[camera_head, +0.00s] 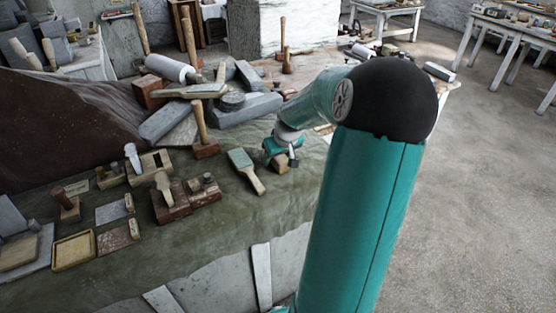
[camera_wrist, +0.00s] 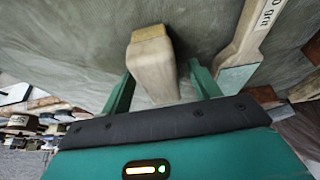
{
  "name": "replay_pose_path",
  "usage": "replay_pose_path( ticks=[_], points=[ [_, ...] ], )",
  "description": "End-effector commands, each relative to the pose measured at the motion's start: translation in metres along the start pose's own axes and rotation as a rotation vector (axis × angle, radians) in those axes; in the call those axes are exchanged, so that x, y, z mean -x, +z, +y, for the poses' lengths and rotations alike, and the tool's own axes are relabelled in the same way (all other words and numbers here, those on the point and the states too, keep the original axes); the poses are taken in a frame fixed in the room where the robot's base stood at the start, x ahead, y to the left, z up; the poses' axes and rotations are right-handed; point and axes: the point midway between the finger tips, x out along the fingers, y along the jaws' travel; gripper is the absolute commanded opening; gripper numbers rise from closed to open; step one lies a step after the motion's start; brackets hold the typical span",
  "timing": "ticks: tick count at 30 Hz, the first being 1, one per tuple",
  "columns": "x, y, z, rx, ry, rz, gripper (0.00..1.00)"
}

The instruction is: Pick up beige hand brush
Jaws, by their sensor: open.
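The beige hand brush (camera_wrist: 152,72) has a pale body with a yellowish end and lies on the green cloth. In the wrist view it lies between the two teal fingers of my gripper (camera_wrist: 160,72), with a gap on each side. Its near part is hidden behind my gripper's body. In the head view a small beige part of it (camera_head: 281,162) shows just below my gripper (camera_head: 283,148), and the arm and gripper hide the rest. My gripper is open and low over the cloth.
A wooden-handled tool with a teal face (camera_head: 243,170) lies close to the left; its lettered handle shows in the wrist view (camera_wrist: 250,30). A mallet (camera_head: 204,135) and stone blocks (camera_head: 245,110) stand behind it. The cloth (camera_head: 225,225) in front is clear.

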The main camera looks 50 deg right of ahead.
Motion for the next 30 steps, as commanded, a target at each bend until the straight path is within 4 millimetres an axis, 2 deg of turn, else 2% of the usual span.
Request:
replay_pose_path(
  ticks=[5,12,23,30],
  points=[
    [0.0,0.0,0.0,0.0,0.001,0.001,0.6],
    [0.001,0.0,0.0,0.001,0.001,0.0,0.13],
    [0.004,-0.002,0.001,0.001,0.002,0.001,0.12],
    [0.028,-0.012,0.001,0.001,0.005,0.005,0.12]
  ],
)
